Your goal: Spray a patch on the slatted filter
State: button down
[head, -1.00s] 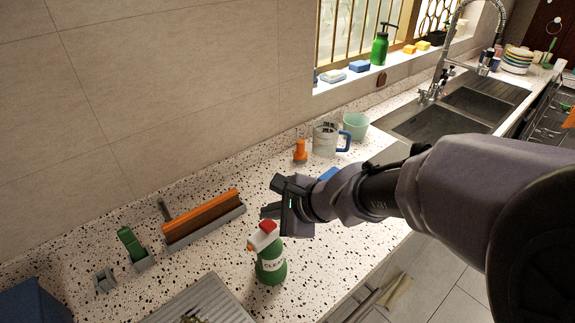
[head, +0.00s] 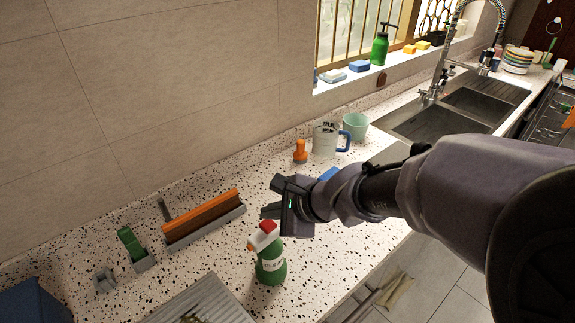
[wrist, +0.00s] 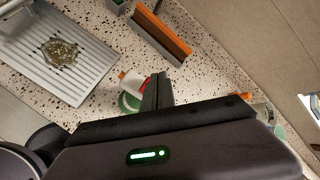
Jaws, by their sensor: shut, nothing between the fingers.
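The grey slatted filter (head: 215,290) lies on the speckled counter at the bottom of the head view. It also shows at the upper left of the wrist view (wrist: 98,62), with a greenish-brown grimy patch (wrist: 62,52) on its slats. A green spray bottle (head: 271,268) with a white and red head stands upright to the right of the filter. In the wrist view the bottle (wrist: 127,102) is partly hidden behind my gripper (wrist: 158,92). My gripper (head: 270,197) is shut and empty, above and just behind the bottle, apart from it as far as I can tell.
An orange-topped squeegee-like tool (head: 205,217) and a green brush (head: 131,243) stand in grey holders at the left. An orange object (head: 300,152), a mug (head: 325,141) and a mint cup (head: 356,125) stand near the wall. The sink (head: 435,120) is beyond.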

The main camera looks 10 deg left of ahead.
aim_at(271, 226)
jog(key=shift+f+b, duration=0.45)
jog(key=shift+b, duration=0.05)
jog(key=shift+f+b, duration=0.6)
jog(key=shift+b, duration=0.05)
dwell(0.5)
jog(key=shift+r+p, duration=0.85)
jog(key=shift+r, duration=0.25)
notch_tip(271, 226, up, 6)
jog(key=p, duration=0.5)
